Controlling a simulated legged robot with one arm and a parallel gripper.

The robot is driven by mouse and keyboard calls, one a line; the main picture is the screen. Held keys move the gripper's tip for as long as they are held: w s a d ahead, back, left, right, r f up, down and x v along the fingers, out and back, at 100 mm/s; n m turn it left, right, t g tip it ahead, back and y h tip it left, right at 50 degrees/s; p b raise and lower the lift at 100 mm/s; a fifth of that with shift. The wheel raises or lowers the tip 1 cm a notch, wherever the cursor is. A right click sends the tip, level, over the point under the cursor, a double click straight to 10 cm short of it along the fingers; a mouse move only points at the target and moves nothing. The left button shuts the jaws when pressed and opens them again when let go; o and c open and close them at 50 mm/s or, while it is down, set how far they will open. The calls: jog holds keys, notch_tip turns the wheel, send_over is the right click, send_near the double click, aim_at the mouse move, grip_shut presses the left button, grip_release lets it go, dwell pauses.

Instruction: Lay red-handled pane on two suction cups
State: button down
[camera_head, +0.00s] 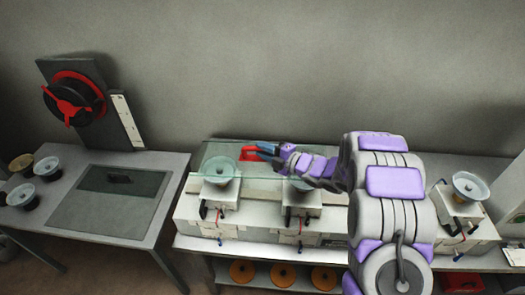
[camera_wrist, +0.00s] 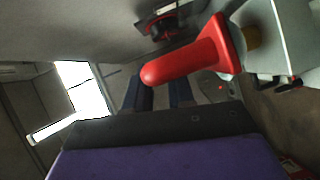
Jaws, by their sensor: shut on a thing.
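The clear pane (camera_head: 222,150) is over the middle bench, with its red handle (camera_head: 250,153) on top. My gripper (camera_head: 264,151), with blue fingers, is shut on the red handle. In the wrist view the red handle (camera_wrist: 185,62) is large, just beyond the fingertips (camera_wrist: 158,92). One suction cup (camera_head: 220,169) shows through the pane on a white block. A second suction cup (camera_head: 300,184) stands to its right, partly hidden by my arm. I cannot tell whether the pane touches either cup.
A third suction cup (camera_head: 470,186) stands at the right. The left bench (camera_head: 160,165) holds a dark pane (camera_head: 110,202) with a black handle and several cups. A red reel (camera_head: 75,100) stands behind it. Orange discs (camera_head: 283,275) lie on the shelf below.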

aim_at(264, 162)
jog(key=shift+w+d+f+b, duration=0.1)
jog(key=shift+d+f+b, duration=0.2)
jog(key=shift+f+b, duration=0.4)
jog(key=shift+d+f+b, duration=0.25)
jog(key=shift+f+b, duration=0.35)
jog(key=shift+b, duration=0.05)
jog(key=shift+a+f+b, duration=0.1)
jog(key=shift+f+b, duration=0.4)
jog(key=shift+f, duration=0.1)
jog(key=shift+a+f+b, duration=0.35)
jog(key=shift+f+b, duration=0.1)
jog(key=shift+f, duration=0.25)
jog(key=shift+d, duration=0.3)
jog(key=shift+a+b, duration=0.35)
jog(key=shift+b, duration=0.2)
jog(key=shift+s+f+b, duration=0.15)
jog(key=shift+s+b, duration=0.05)
jog(key=shift+b, duration=0.35)
jog(key=c, duration=0.9)
grip_release()
jog(key=shift+d, duration=0.1)
